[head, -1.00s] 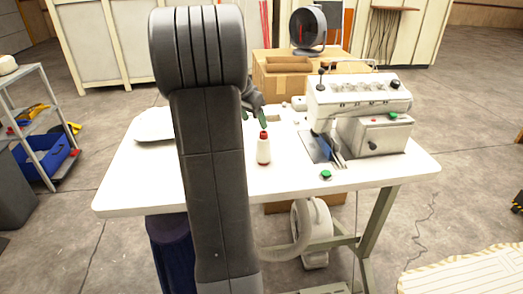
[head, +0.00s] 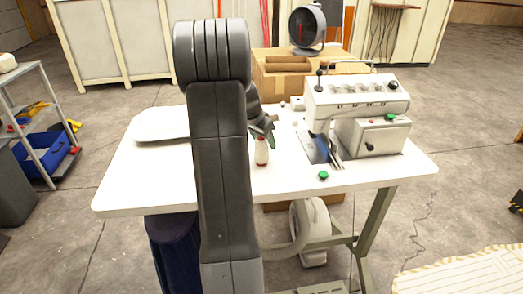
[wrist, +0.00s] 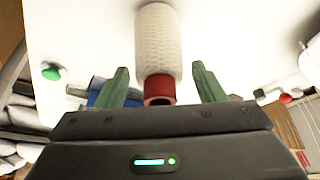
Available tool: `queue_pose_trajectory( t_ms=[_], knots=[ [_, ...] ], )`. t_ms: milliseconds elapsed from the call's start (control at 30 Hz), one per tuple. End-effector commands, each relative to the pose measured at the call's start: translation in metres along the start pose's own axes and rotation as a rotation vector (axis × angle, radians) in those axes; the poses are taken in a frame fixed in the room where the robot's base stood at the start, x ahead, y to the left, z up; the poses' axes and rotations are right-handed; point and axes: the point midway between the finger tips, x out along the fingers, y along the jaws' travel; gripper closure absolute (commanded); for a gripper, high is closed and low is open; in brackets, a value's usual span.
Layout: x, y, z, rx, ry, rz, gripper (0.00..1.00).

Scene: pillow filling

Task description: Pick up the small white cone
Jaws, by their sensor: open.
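The small white cone (head: 261,152) stands upright on the white table, right of my arm in the head view. My gripper (head: 268,131) is just above it there and covers its top. In the wrist view the cone (wrist: 158,42) has a ribbed white body and a red tip with a dark hole. My gripper (wrist: 159,68) is open, with one green finger on each side of the red end. A gap shows between each finger and the cone, so it is not held.
A white sewing machine (head: 355,95) stands on the table (head: 120,190) to the right, with a green button (head: 323,175) near the front edge. A white flat piece (head: 158,125) lies at the left. A cardboard box (head: 290,85) is behind the table.

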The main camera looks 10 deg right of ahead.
Motion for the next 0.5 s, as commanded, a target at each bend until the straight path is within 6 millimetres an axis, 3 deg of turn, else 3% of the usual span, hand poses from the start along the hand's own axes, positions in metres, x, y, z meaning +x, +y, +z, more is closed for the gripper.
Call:
queue_pose_trajectory(
  t_ms=[33,300,500],
  knots=[
    [0.0000,0.0000,0.0000,0.000,0.000,0.000,0.39],
    [-0.0002,-0.0001,0.0000,0.000,0.000,0.000,0.88],
    [-0.0009,-0.0002,-0.0005,0.000,0.001,-0.001,0.88]
  ],
)
